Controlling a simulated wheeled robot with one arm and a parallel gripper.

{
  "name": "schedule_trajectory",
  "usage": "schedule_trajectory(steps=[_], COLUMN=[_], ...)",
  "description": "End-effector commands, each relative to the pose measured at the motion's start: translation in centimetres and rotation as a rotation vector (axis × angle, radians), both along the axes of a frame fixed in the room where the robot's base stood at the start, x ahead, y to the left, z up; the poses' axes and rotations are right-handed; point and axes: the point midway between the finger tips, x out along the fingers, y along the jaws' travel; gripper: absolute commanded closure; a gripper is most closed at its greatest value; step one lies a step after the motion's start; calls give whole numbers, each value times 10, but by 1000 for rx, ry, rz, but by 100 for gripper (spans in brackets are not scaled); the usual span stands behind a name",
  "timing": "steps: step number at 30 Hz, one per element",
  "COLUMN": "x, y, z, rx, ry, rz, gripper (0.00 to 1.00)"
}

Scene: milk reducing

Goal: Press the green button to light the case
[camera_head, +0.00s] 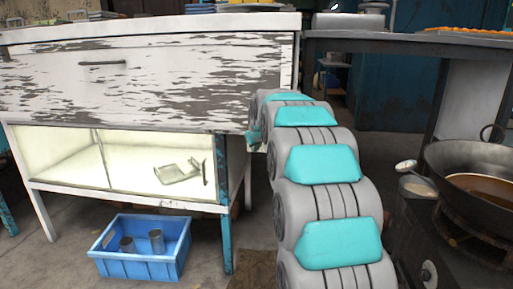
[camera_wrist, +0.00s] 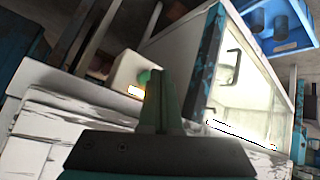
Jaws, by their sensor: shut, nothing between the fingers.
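The glass-fronted case (camera_head: 52,145) is under the white peeling cabinet in the head view; its inside is bright cream. It also shows in the wrist view (camera_wrist: 226,92), with a bright strip along its lower edge. The green button (camera_wrist: 144,77) is on a whitish box (camera_wrist: 127,72) beside the case, above a small yellow glowing patch. My gripper (camera_wrist: 159,75) is shut and empty. Its fingertips are just right of the button and overlap its edge in the picture; I cannot tell if they touch. In the head view my arm hides the button and box.
A metal scoop-like piece (camera_head: 178,172) lies in the case. A blue crate (camera_head: 140,268) with metal cups stands on the floor below. A dark wok (camera_head: 465,160) on a stove is at the right. The cabinet's teal leg (camera_head: 227,240) is close to my arm.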

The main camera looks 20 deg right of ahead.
Motion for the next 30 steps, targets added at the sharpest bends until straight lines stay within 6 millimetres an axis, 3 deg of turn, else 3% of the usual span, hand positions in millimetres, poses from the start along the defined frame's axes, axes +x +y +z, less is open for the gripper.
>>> schedule_trajectory(steps=[8,30], x=[-3,-50], y=[2,33], z=[0,1], rx=[0,-1], ry=[0,-3], rz=[0,0], gripper=[100,100])
